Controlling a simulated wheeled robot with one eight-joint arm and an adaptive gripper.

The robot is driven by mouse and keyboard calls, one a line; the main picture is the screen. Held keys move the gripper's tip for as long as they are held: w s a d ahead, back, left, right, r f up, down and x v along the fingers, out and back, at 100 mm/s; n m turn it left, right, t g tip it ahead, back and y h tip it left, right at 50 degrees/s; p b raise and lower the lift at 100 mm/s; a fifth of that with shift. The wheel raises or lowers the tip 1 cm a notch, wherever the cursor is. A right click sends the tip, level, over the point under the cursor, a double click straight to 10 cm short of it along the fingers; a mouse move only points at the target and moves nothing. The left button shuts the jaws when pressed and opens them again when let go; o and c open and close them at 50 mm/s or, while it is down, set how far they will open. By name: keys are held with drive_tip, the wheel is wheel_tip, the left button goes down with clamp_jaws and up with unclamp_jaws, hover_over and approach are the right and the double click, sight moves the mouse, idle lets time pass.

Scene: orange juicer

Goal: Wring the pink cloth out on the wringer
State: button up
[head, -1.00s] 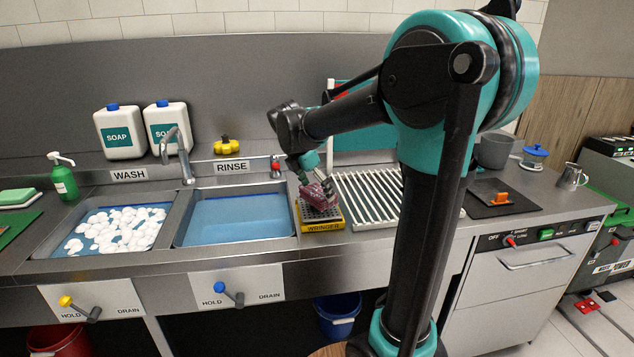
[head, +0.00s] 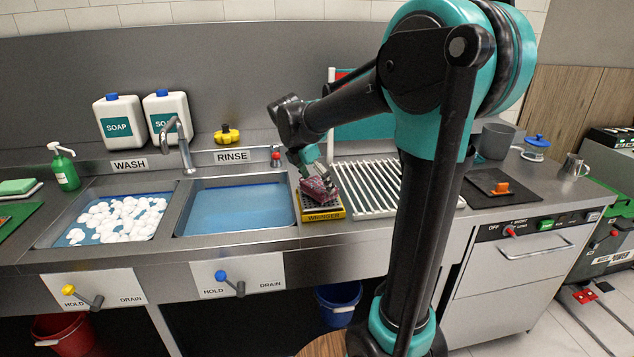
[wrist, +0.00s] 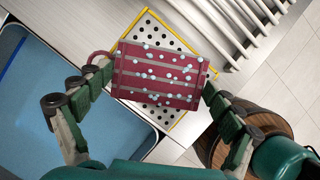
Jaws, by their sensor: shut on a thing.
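The pink cloth (head: 317,188) is a dark pink folded pad with pale stripes and a loop at one side. In the wrist view the cloth (wrist: 155,76) is dotted with pale blue drops. My gripper (head: 318,182) is shut on the cloth, with one finger at each side of it in the wrist view (wrist: 150,95). The wringer (head: 321,214) is a yellow-edged tray with a perforated plate, labelled WRINGER, right of the rinse basin. Its holed plate (wrist: 150,32) shows past the cloth, which lies over it. I cannot tell whether the cloth presses on it.
The blue rinse basin (head: 237,207) is just left of the wringer, and the foamy wash basin (head: 75,238) is farther left. A white slatted rack (head: 366,188) is close on the right. A tap (head: 180,148) stands behind the basins.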

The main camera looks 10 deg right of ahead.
drive_tip(key=shift+f, duration=0.95)
idle(0.9)
idle(0.5)
drive_tip(key=shift+r, duration=3.5)
